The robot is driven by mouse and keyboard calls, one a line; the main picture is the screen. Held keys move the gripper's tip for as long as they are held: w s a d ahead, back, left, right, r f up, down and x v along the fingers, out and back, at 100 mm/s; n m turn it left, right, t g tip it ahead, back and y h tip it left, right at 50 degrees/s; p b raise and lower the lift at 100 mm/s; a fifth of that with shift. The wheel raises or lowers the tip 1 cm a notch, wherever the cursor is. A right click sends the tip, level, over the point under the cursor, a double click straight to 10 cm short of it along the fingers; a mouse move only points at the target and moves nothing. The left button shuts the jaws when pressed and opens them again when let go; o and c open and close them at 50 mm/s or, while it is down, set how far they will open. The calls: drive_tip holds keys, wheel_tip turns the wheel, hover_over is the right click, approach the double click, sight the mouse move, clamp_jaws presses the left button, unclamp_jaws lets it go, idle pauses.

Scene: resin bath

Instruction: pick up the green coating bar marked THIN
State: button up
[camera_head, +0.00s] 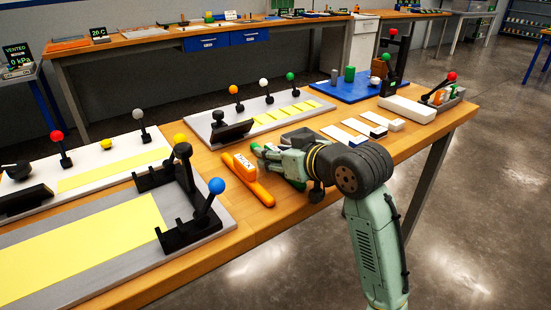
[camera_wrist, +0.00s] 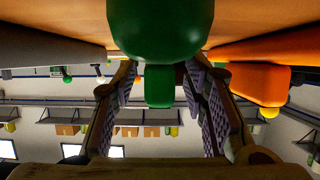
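A green bar shows only as a small green end (camera_head: 257,149) beside my gripper in the head view; the rest is hidden behind the fingers. In the wrist view the green bar (camera_wrist: 160,32) is large, with a narrower green block (camera_wrist: 159,88) between my fingers. My gripper (camera_wrist: 160,78) is open, one finger on each side of the green block, with gaps showing on both sides. In the head view my gripper (camera_head: 270,156) is low over the wooden bench. No THIN marking is readable on the green bar.
An orange bar (camera_head: 257,188) with a white label lies close left of my gripper; it shows at right in the wrist view (camera_wrist: 250,82). A grey plate (camera_head: 200,128) with a black applicator (camera_head: 231,131) is behind. White-and-coloured blocks (camera_head: 357,126) lie to the right.

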drive_tip(key=shift+c, duration=0.2)
clamp_jaws()
idle(0.3)
